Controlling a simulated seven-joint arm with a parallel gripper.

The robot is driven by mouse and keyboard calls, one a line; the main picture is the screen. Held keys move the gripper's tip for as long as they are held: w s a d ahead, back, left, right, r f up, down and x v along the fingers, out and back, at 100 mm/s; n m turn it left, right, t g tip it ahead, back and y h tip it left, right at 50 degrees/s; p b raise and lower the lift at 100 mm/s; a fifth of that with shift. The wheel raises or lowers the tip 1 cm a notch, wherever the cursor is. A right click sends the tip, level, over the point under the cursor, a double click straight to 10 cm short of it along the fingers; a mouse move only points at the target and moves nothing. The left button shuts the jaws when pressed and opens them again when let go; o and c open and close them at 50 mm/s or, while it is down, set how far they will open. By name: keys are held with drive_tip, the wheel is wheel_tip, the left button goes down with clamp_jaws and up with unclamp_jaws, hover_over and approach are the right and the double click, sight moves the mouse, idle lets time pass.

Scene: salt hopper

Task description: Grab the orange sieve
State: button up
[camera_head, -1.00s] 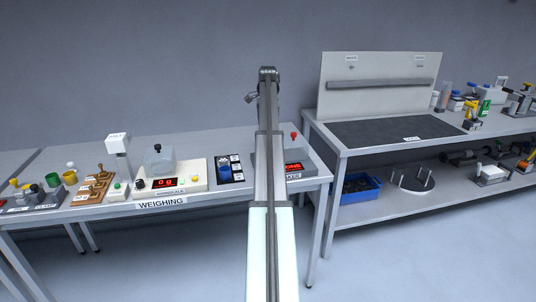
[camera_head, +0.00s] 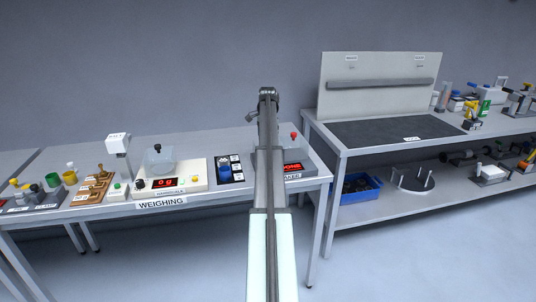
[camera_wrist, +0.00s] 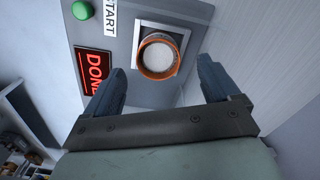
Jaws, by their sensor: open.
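In the wrist view the orange sieve (camera_wrist: 157,73) shows as a round orange rim around a pale white inside. It sits in a square grey recess on the shaker box, beside a red "DONE" display (camera_wrist: 93,71). My gripper (camera_wrist: 158,84) is open, with its two dark fingers on either side of the sieve in the picture; nothing is between them. The sieve looks a little beyond the fingertips; I cannot tell the exact gap. In the head view my arm hides the sieve, and the fingers cannot be made out.
The shaker's green button (camera_wrist: 82,10) is beside the START label. In the head view the balance (camera_head: 166,176) and a blue-topped dark pad (camera_head: 230,169) stand left of my arm on the weighing table (camera_head: 130,143). A bench with a blue bin (camera_head: 360,187) is at right.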

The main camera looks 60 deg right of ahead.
wheel_tip(320, 180, down, 5)
drive_tip(key=shift+s+r, duration=0.15)
drive_tip(key=shift+r, duration=0.05)
drive_tip(key=c, duration=1.3)
drive_tip(key=shift+o, duration=0.2)
drive_tip(key=shift+r, duration=0.15)
